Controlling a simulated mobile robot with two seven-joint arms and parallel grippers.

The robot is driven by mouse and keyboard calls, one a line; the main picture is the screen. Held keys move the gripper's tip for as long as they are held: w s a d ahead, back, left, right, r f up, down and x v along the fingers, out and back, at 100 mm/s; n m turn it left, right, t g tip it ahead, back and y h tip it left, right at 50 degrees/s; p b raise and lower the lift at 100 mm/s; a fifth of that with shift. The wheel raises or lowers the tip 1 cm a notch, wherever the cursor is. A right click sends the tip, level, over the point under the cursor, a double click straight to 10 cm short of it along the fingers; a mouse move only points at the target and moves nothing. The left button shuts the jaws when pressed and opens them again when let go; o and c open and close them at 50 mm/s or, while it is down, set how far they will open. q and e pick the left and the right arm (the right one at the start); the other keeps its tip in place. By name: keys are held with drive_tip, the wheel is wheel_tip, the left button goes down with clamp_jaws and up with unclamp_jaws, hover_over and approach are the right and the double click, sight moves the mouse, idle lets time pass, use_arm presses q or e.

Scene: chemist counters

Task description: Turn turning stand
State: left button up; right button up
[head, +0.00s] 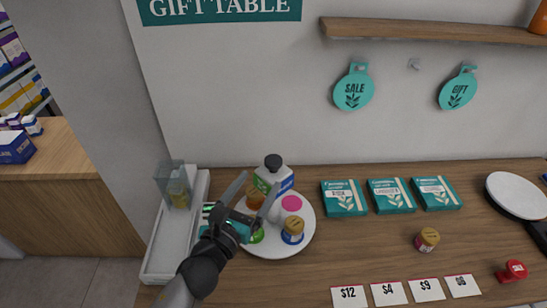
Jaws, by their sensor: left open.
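The turning stand (270,249) is a round white disc on the wooden counter, left of the middle in the head view. On it stand a white, blue and green bottle with a dark cap (273,177), an orange-brown jar (255,199) and a gold-lidded jar (292,231). Pink (292,203) and green (257,237) round spots show on its top. My left gripper (259,180) is open over the stand's left part, its fingers pointing toward the bottle and orange-brown jar. Contact cannot be told. The gripper hides the stand's left rim. My right gripper is not in view.
A white tray (160,262) with a clear container (174,185) lies left of the stand. Teal boxes (344,198), price cards (349,296), a small jar (427,239), a red item (512,271) and a white disc (517,194) lie right. Bare wood lies between stand and small jar.

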sight(270, 167)
use_arm(q)
drive_tip(key=x, duration=0.9)
drive_tip(key=shift+s, duration=0.1)
clamp_jaws()
idle(0.5)
idle(0.4)
